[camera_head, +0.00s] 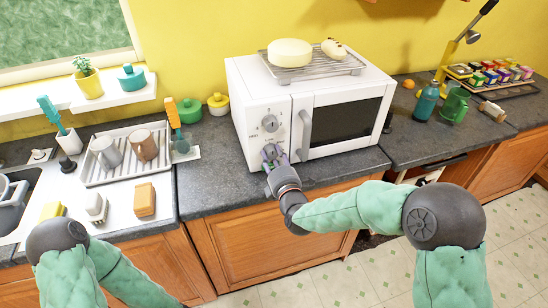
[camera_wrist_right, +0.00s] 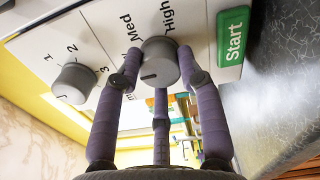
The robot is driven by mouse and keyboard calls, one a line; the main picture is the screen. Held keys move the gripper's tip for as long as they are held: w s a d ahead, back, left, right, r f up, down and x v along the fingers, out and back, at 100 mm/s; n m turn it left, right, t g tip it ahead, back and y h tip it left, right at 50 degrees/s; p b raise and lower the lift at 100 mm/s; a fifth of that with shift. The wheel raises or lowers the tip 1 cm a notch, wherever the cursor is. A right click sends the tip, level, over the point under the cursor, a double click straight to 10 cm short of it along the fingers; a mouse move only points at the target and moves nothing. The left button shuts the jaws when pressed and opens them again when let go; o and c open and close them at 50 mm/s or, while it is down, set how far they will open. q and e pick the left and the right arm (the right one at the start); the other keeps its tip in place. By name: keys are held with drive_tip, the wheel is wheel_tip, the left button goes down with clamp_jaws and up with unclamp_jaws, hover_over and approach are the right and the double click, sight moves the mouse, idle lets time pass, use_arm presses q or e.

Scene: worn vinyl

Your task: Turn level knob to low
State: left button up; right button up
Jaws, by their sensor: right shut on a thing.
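The white microwave (camera_head: 257,97) stands on the counter, its control panel left of the door handle. In the right wrist view, the grey level knob (camera_wrist_right: 158,62) shows beside the words "Med" and "High"; the picture is turned on its side. A dark mark on its face points left, away from the green Start button (camera_wrist_right: 233,40). I cannot read a low label. My right gripper (camera_head: 270,152) is at the lower panel. Its purple fingers (camera_wrist_right: 158,85) are shut around the level knob and hide its sides. My left gripper is out of view.
A second grey knob (camera_wrist_right: 75,83), numbered, sits farther along the panel; it also shows in the head view (camera_head: 270,123). A rack (camera_head: 313,71) with a pale round item (camera_head: 290,52) stands on the microwave. The counter (camera_head: 225,185) in front is clear.

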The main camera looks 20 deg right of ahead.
drive_tip(key=shift+a+r, duration=0.1)
drive_tip(key=shift+a, duration=0.1)
drive_tip(key=o, duration=1.1)
drive_tip(key=shift+a, duration=0.1)
drive_tip(key=shift+o, duration=0.2)
drive_tip(key=shift+w+a, duration=0.1)
drive_tip(key=shift+d, duration=0.2)
drive_tip(key=shift+s, duration=0.55)
drive_tip(key=s, duration=1.1)
drive_tip(key=shift+d, duration=0.15)
drive_tip(key=shift+f, duration=0.25)
